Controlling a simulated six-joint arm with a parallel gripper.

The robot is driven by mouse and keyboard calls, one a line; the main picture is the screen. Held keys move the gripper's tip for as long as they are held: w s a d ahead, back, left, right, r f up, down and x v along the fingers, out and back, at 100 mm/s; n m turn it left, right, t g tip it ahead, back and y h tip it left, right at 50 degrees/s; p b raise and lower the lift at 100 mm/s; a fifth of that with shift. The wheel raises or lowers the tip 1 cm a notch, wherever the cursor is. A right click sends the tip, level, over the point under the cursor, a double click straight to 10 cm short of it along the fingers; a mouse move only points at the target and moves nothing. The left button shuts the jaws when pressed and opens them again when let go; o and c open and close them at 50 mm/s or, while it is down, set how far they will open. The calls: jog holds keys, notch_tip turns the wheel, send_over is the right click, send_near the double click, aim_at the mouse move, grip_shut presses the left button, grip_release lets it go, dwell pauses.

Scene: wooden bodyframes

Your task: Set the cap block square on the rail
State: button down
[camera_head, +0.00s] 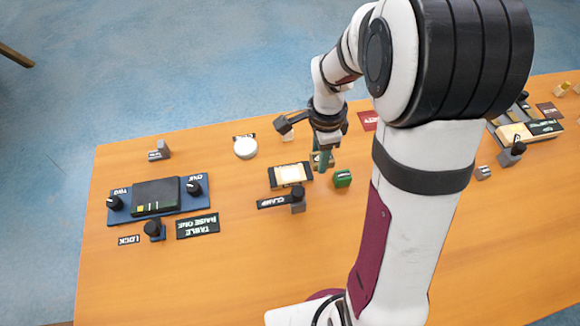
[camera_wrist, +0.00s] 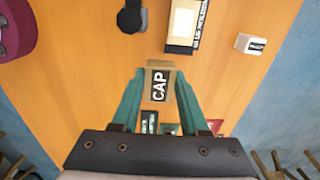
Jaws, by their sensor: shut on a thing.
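My gripper (camera_head: 321,163) hangs over the middle of the table, and its two teal fingers also show in the wrist view (camera_wrist: 160,78). They are shut on the cap block (camera_wrist: 158,84), a small tan block with a black CAP label. In the head view the block shows only partly between the fingers. Beside it lies a dark-edged piece with a cream top (camera_head: 290,175), also in the wrist view (camera_wrist: 187,22). I cannot tell whether this piece is the rail. The cap block is apart from it.
A black-knobbed clamp (camera_head: 297,198) stands near the cream-topped piece. A green block (camera_head: 342,179) is close to the gripper. A blue panel with knobs (camera_head: 160,200) is farther left, and a fixture (camera_head: 515,132) sits right.

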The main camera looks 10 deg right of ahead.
send_over(288, 175)
jog(key=f, duration=0.4)
jog(key=shift+s+d, duration=0.1)
jog(key=shift+d, duration=0.1)
jog(key=shift+a+f, duration=0.15)
jog(key=shift+f, duration=1)
jog(key=shift+a+f, duration=0.15)
jog(key=shift+f, duration=0.95)
jog(key=shift+c, duration=2.1)
grip_release()
jog(key=shift+f, duration=0.1)
notch_tip(288, 175, up, 11)
jog(key=s+r+n, duration=0.2)
jog(key=s+n, duration=0.2)
jog(key=s, duration=0.4)
jog(key=s+a+r+n+y, duration=0.1)
jog(key=s+r+n, duration=0.2)
jog(key=s, duration=0.5)
jog(key=s+r+n, duration=0.3)
jog(key=s+n, duration=0.2)
jog(key=s, duration=0.3)
jog(key=shift+a+y, duration=0.35)
jog(key=shift+y, duration=0.05)
